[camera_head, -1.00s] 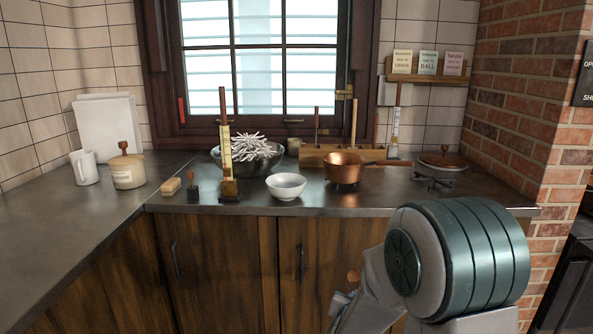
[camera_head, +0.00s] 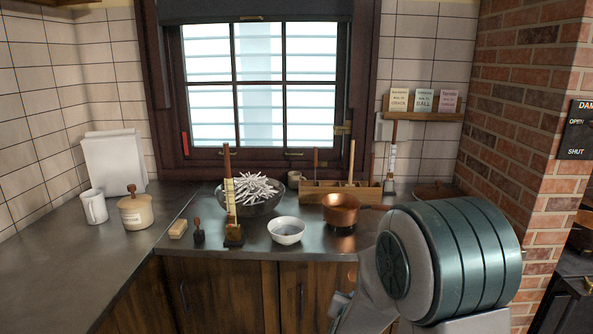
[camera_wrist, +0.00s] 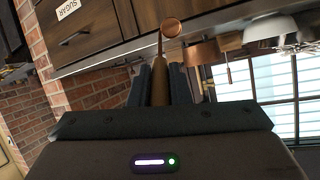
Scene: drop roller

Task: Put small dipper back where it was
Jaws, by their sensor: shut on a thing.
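The small dipper shows in the wrist view with a small round copper cup (camera_wrist: 172,27) and a thin stem leading to a wooden handle (camera_wrist: 160,82). My gripper (camera_wrist: 162,76) is shut on that handle, and the cup points away beyond the fingertips. In the head view my gripper is mostly hidden behind my arm, below the counter's front edge at the right. A wooden rack (camera_head: 330,187) stands at the back of the counter under the window, with upright handles in it. A copper pot (camera_head: 341,211) stands in front of the rack.
A white bowl (camera_head: 286,231), a dark bowl of pale sticks (camera_head: 250,190), a tall upright gauge (camera_head: 232,215), a lidded jar (camera_head: 135,212) and a mug (camera_head: 94,206) stand on the counter. A card shelf (camera_head: 423,114) hangs at right, beside a brick wall (camera_head: 515,130). The left counter is largely clear.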

